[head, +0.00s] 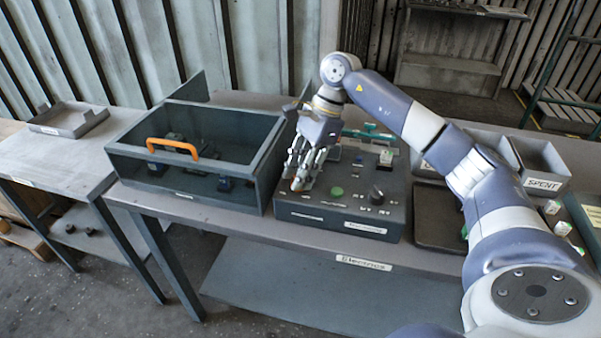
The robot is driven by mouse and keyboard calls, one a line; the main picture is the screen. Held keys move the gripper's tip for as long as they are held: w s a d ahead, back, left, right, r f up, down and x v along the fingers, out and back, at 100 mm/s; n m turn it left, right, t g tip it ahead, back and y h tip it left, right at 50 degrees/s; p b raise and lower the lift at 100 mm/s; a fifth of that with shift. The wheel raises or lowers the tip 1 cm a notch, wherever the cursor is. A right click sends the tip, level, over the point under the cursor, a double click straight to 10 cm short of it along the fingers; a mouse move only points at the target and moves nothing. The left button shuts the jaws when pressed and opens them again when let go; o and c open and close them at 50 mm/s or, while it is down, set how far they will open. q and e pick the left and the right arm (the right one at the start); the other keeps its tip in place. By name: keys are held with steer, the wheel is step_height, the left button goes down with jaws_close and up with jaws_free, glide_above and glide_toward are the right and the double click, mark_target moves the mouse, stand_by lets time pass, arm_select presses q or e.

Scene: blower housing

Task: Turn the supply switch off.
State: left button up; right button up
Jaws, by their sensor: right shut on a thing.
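The dark control box (340,222) stands on the bench in the middle of the head view. Its sloped top carries a green button (337,192), a black rotary knob (376,195) and smaller controls with white labels too small to read. I cannot tell which control is the supply switch. My right gripper (299,182) points down at the left part of this panel, with its fingers closed around a small orange-red control (297,185). The fingers hide most of that control and the panel beneath. My left gripper is not in view.
A dark, clear-fronted housing with an orange handle (173,147) stands just left of the box. A black tray (437,216) and a bin marked SPENT (543,184) are to the right, partly behind my right arm. A grey tray (68,119) lies far left.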

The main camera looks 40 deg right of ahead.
stand_by(0.3)
steer(key=o, duration=1)
steer(key=shift+o, duration=0.2)
steer(key=v, duration=1.2)
